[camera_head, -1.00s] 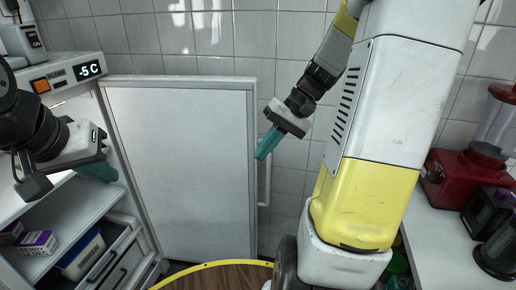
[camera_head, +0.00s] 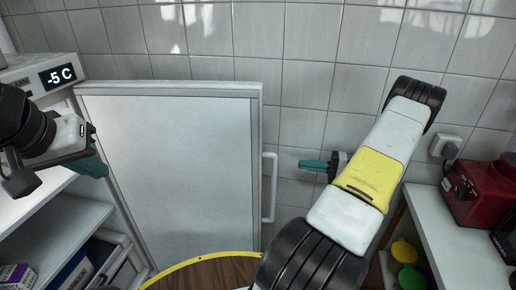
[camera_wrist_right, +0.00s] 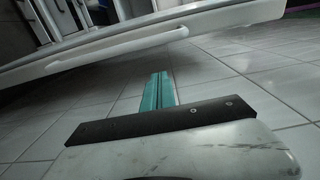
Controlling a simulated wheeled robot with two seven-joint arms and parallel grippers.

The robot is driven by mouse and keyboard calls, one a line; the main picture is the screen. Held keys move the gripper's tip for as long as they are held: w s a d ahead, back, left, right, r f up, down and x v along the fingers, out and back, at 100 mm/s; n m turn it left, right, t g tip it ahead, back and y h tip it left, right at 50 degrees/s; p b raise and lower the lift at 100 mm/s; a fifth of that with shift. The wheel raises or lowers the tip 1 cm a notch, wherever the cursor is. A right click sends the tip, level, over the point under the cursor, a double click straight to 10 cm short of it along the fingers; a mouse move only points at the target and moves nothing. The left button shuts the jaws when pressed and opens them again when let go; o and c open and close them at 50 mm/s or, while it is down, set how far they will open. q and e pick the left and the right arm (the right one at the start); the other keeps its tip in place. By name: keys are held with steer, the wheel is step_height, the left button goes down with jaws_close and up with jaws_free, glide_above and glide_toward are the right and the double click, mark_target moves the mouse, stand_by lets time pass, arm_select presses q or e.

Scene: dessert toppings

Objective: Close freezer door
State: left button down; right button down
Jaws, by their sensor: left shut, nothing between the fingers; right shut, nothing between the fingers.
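The freezer door (camera_head: 170,170) stands wide open, its pale inner panel facing me, hinged at the left to the freezer (camera_head: 35,75) with its "-5 C" display. A white vertical handle (camera_head: 269,188) sticks out past the door's right edge. My right gripper (camera_head: 303,164) is shut and empty, just right of the handle and apart from it. In the right wrist view, its teal fingers (camera_wrist_right: 159,90) are together, with the handle (camera_wrist_right: 110,46) and door edge beyond them. My left gripper (camera_head: 98,168) is at the left, in front of the freezer's opening, its teal fingers partly hidden.
Freezer shelves (camera_head: 60,222) hold boxes at lower left. A round wooden table with a yellow rim (camera_head: 200,258) is at the bottom. A counter (camera_head: 455,225) with a red appliance (camera_head: 480,192) stands at right. A tiled wall (camera_head: 310,60) is behind.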

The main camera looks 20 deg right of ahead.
steer(key=w+a, duration=0.2)
steer(key=a, duration=0.7)
steer(key=shift+w+f, duration=0.2)
stand_by(0.3)
